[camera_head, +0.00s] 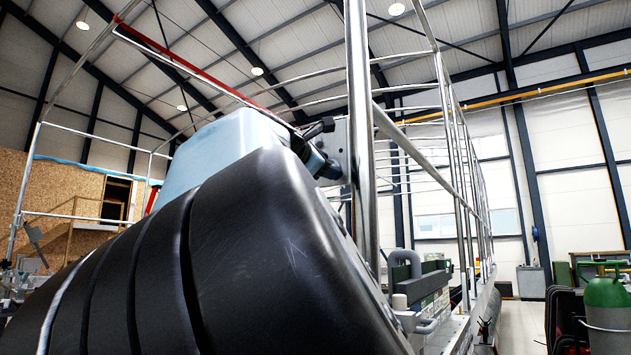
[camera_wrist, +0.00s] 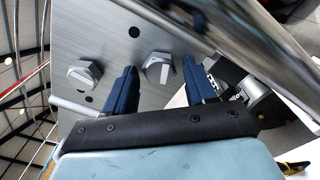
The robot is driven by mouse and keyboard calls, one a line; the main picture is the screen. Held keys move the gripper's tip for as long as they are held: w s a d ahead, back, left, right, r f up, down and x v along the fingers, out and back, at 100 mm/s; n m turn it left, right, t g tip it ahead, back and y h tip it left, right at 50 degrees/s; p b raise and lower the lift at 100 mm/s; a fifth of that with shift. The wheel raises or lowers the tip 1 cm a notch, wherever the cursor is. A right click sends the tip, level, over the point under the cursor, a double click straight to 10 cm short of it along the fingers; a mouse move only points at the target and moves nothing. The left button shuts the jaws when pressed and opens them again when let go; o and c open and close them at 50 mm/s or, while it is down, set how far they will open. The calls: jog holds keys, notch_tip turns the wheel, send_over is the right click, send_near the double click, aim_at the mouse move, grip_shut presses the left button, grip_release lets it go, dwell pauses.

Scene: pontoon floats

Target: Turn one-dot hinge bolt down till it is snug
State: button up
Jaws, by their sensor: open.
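In the wrist view two grey hex bolts stick out from a grey metal plate (camera_wrist: 100,35): a left bolt (camera_wrist: 85,73) and a right bolt (camera_wrist: 160,68), each with a pale bar across its head. One dark round spot lies above, between the bolts, and a smaller one below the left bolt; I cannot tell which bolt is the one-dot bolt. My gripper (camera_wrist: 158,63) is open, its two blue fingers on either side of the right bolt in the picture. Contact and depth are unclear. In the head view my gripper (camera_head: 325,145) is at the plate, and the bolts are hidden.
A shiny upright post (camera_head: 360,120) stands close to the right of my gripper, with railings behind it. In the wrist view a metal rail (camera_wrist: 265,55) runs diagonally at upper right. A green gas cylinder (camera_head: 606,310) stands at far right.

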jog(key=shift+n, duration=1.1)
jog(key=shift+s, duration=0.1)
jog(key=shift+c, duration=0.2)
jog(key=c, duration=0.8)
jog(key=m, duration=1.2)
jog(key=shift+c, duration=0.2)
